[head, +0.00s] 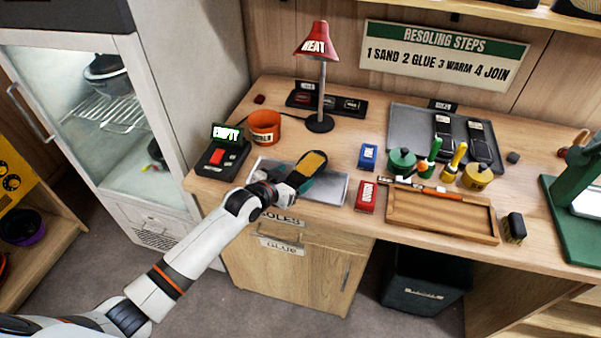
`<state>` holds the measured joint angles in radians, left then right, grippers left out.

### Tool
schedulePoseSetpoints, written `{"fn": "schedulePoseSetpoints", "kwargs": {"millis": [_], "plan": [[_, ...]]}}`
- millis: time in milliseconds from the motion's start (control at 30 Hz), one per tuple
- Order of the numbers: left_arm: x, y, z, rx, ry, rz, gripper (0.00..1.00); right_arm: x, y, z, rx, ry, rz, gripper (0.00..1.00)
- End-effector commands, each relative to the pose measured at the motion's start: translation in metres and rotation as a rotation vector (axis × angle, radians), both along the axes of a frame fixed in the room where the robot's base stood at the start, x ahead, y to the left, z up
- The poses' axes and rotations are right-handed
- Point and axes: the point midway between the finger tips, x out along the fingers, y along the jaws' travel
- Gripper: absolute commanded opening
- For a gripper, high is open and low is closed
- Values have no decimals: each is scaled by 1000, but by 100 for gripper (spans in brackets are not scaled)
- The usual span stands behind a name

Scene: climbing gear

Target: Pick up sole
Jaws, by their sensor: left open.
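A dark piece with a tan-yellow face (314,161), which looks like a sole, shows at the far end of my left gripper (296,182). The gripper is open over the pulled-out, grey-lined drawer (331,188) whose front label reads as "SOLES", partly covered by my arm. A bit of teal (307,186) shows beside the fingers. I cannot tell whether the fingers touch the dark piece or whether it lies in the drawer. My right gripper is not in view.
A red lamp (316,41) stands behind the drawer, with an orange pot (265,126) to its left. Right of the drawer are blue and red blocks (367,196), a wooden tray (440,222), glue pots, and a grey tray (408,117) with dark items.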

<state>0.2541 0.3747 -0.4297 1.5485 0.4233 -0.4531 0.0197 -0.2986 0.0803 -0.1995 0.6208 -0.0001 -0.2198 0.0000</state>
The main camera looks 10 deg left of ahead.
Motion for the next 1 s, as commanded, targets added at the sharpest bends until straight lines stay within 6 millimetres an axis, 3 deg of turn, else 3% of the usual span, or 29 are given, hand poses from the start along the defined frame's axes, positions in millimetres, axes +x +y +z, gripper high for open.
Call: {"fn": "schedulePoseSetpoints", "kwargs": {"millis": [133,433,767,1000], "plan": [[15,-6,-6,-1,0,0,76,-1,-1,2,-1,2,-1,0],[18,-7,-9,0,1,0,76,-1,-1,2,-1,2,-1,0],[18,-7,-9,1,1,1,23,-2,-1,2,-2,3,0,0],[18,-7,-6,0,-2,1,23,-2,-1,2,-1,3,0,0]]}}
